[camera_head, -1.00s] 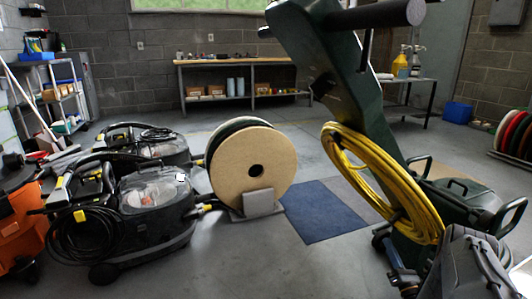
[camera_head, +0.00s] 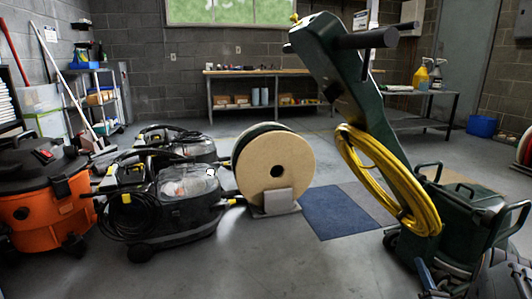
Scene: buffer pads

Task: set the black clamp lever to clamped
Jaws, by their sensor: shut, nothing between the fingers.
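A green floor machine (camera_head: 335,60) stands at the right, its tall handle column leaning to the left. A thick black handlebar (camera_head: 367,40) crosses near its top. A thin dark lever (camera_head: 367,66) hangs below the handlebar along the column. It may be the black clamp lever, but it is too small to tell, and I cannot tell its setting. A yellow cable (camera_head: 372,160) hangs coiled on the column. My gripper does not show clearly in this view; only grey and dark parts, possibly my arm, show at the bottom right corner.
An orange vacuum (camera_head: 45,205) and black extractor machines (camera_head: 180,205) stand at the left. A wooden cable reel (camera_head: 290,160) stands mid-floor beside a blue mat (camera_head: 345,215). A workbench (camera_head: 290,73) is at the back wall. The front middle floor is clear.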

